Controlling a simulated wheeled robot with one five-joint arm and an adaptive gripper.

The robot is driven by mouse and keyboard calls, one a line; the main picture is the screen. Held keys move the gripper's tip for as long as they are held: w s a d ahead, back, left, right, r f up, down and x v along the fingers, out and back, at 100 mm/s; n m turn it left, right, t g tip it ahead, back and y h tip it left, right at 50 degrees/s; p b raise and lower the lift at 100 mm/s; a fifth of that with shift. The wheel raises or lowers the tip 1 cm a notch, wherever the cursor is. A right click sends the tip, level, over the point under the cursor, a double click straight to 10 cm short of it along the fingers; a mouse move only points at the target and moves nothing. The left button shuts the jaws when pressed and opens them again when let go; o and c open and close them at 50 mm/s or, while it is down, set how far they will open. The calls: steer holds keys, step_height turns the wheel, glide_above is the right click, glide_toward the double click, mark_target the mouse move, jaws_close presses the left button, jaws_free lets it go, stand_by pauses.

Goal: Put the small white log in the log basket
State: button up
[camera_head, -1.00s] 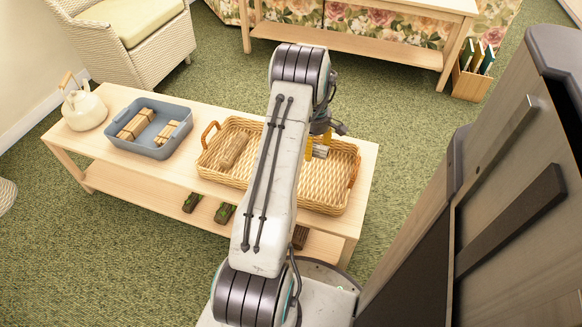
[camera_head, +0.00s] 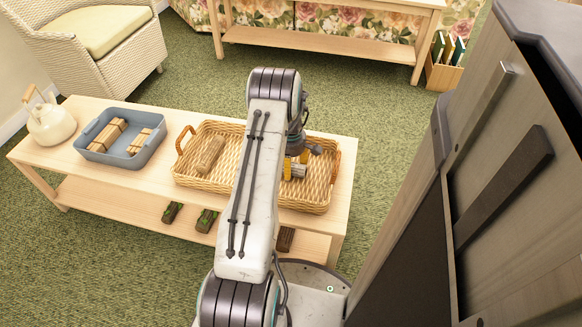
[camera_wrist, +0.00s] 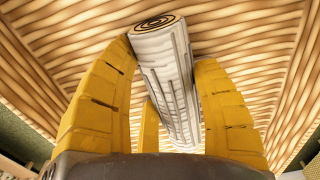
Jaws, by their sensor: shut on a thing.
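The small white log (camera_wrist: 165,70), with pale bark and dark rings on its end, is between the yellow fingers of my gripper (camera_wrist: 170,95) in the wrist view. In the head view my gripper (camera_head: 295,166) is over the right part of the wicker log basket (camera_head: 318,192), shut on the log. The log (camera_head: 298,171) shows there only in small part. The basket's woven floor (camera_wrist: 55,60) fills the background of the wrist view. I cannot tell whether the log touches the floor.
A blue-grey bin (camera_head: 150,150) with wooden bundles and a white kettle (camera_head: 48,122) stand left on the wooden table (camera_head: 110,182). Dark green-topped pieces (camera_head: 206,221) lie on its lower shelf. A tall cabinet (camera_head: 480,190) stands right.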

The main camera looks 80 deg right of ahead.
steer(key=shift+f, duration=0.1)
steer(key=o, duration=1.2)
steer(key=shift+o, duration=0.2)
step_height(320, 180, up, 12)
steer(key=p, duration=0.4)
steer(key=shift+r, duration=0.2)
